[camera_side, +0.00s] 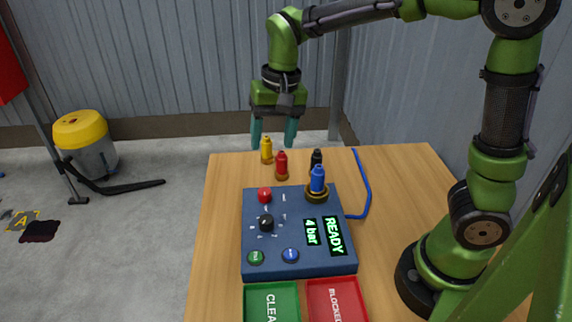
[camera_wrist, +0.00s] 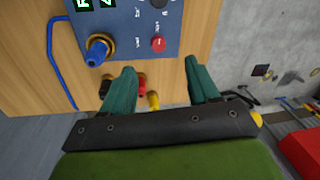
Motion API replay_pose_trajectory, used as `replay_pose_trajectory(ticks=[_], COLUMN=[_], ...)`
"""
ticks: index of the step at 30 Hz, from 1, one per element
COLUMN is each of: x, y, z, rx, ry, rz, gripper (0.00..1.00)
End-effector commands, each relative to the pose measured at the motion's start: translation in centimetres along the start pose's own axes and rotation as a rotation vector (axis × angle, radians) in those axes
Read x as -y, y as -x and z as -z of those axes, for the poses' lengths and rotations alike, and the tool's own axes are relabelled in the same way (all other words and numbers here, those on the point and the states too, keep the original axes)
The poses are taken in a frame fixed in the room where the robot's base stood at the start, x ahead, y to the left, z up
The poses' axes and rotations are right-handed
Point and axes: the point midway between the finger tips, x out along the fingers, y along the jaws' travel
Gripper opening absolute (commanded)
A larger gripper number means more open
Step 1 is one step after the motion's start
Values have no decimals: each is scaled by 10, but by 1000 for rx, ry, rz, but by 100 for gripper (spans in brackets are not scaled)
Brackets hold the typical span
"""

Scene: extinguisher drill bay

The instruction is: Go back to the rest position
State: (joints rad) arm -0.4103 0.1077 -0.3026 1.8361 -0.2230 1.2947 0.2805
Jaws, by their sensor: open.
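My gripper (camera_side: 274,132) is open and empty, with its teal fingers pointing down above the far edge of the table. It also shows in the wrist view (camera_wrist: 163,92), with the two fingers wide apart. A yellow nozzle (camera_side: 266,151) stands on the table just below and beyond the fingers in the side view. A red nozzle (camera_side: 281,166) and a black nozzle (camera_side: 316,160) stand nearby. A blue nozzle (camera_side: 318,180) sits upright in a brass ring on the blue control box (camera_side: 262,236). The box's display (camera_side: 334,236) reads READY and 4 bar.
A blue hose (camera_side: 366,190) runs along the right of the table (camera_side: 220,210). A yellow-topped vacuum (camera_side: 83,135) stands on the floor at left.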

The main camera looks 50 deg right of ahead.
Motion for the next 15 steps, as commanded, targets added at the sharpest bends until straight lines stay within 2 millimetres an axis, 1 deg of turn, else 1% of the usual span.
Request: replay_pose_trajectory(ticks=[1, 3, 9, 12, 15], x=[-10, -22, -58, -74, -86], y=[8, 16, 33, 37, 40], z=[-10, -24, -66, -82, -93], rx=[-15, -49, -206, -292, -360], ry=[42, 108, 254, 288, 289], rz=[49, 111, 245, 278, 294], gripper=[60, 60, 60, 60, 60])
